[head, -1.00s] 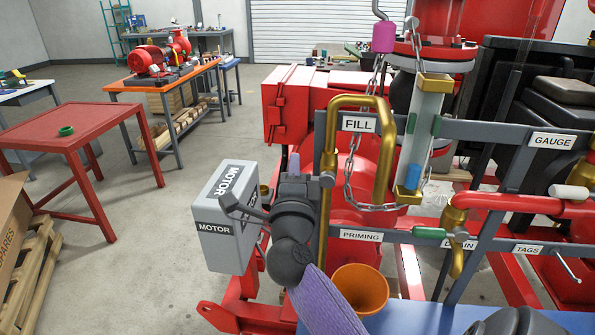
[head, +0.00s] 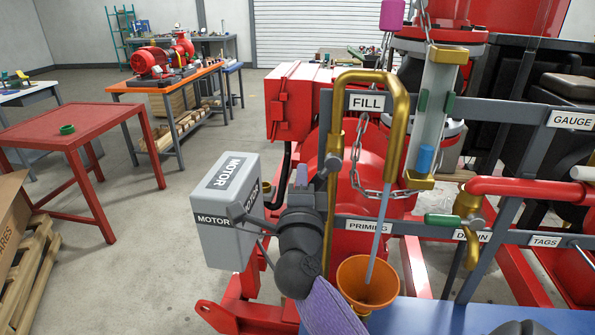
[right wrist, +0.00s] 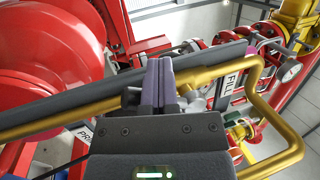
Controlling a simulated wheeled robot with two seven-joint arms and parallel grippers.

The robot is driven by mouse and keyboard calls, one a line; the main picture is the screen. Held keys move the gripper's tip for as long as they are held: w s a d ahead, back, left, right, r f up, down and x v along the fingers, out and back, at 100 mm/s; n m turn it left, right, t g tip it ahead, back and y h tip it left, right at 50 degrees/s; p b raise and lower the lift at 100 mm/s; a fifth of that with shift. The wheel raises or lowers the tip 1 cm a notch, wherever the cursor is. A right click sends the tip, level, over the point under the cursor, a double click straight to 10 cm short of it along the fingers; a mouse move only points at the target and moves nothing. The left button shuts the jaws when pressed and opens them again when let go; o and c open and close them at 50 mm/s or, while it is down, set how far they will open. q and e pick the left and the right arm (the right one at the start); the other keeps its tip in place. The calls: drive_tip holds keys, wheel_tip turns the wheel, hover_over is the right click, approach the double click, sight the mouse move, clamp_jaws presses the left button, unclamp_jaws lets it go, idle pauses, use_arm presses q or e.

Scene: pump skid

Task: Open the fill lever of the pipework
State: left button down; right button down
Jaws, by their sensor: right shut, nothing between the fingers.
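A pale stream (head: 379,228) runs from the spout into the orange funnel (head: 367,284). My left gripper is out of view.
The grey motor box (head: 225,222) stands close left of my right gripper. A chain (head: 357,160) hangs behind the fill pipe.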

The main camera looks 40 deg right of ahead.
sight(319, 188)
drive_tip(key=shift+s+d+f, duration=0.4)
drive_tip(key=shift+s+f, duration=0.1)
drive_tip(key=shift+f, duration=0.25)
drive_tip(key=shift+s+d+f, duration=0.45)
drive_tip(key=shift+s+d, duration=0.05)
drive_tip(key=shift+s, duration=0.15)
drive_tip(key=shift+w+a, duration=0.4)
drive_tip(key=shift+w, duration=0.05)
drive_tip(key=v, duration=0.9)
